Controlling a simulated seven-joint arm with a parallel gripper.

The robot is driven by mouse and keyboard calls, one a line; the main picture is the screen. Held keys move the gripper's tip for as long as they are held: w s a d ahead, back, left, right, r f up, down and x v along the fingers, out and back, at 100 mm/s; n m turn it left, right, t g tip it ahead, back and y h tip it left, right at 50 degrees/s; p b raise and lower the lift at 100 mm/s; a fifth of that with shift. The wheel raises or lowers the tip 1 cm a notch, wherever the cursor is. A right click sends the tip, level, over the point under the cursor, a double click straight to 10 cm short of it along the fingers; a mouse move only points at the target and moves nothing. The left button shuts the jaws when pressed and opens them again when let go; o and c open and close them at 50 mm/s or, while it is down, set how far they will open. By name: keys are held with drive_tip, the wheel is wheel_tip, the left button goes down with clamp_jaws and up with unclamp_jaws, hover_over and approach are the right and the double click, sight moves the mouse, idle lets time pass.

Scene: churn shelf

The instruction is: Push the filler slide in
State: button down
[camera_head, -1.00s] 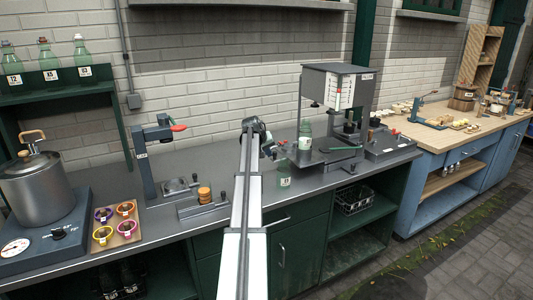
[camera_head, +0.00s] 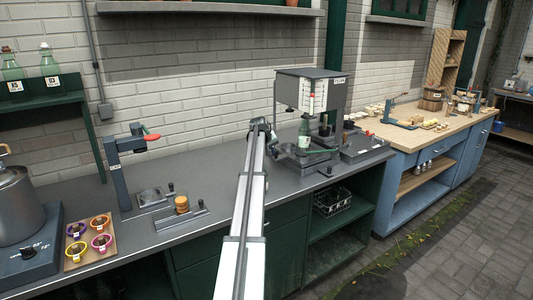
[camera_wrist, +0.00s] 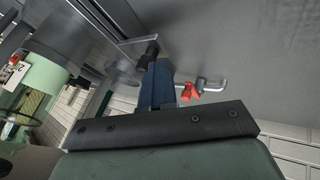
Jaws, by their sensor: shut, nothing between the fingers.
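The filler (camera_head: 310,88) stands on the grey counter, a dark metal frame with a white gauge panel. Its slide (camera_head: 305,160) is a dark plate low at the front. A green bottle (camera_head: 304,132) with a label stands upright at the filler. My gripper (camera_head: 272,142) is just left of the slide, small and partly hidden by my arm. In the wrist view my gripper (camera_wrist: 155,85) is shut, its blue-grey fingers together with nothing between them. A black knob (camera_wrist: 150,48) on a metal rod is at the fingertips; I cannot tell if they touch. Green glass (camera_wrist: 40,95) is at the left.
A red-handled fitting (camera_wrist: 190,92) is near the fingers in the wrist view. A lever press (camera_head: 122,165), a small fixture with stacked discs (camera_head: 182,208) and a tray of cups (camera_head: 92,240) stand left. A black block with knobs (camera_head: 362,146) is right of the filler.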

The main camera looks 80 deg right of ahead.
drive_tip(key=shift+s+d, duration=0.15)
drive_tip(key=w+a+r, duration=0.5)
drive_tip(key=a+r, duration=0.3)
drive_tip(key=shift+a, duration=0.2)
idle(0.4)
drive_tip(key=shift+w+r, duration=0.1)
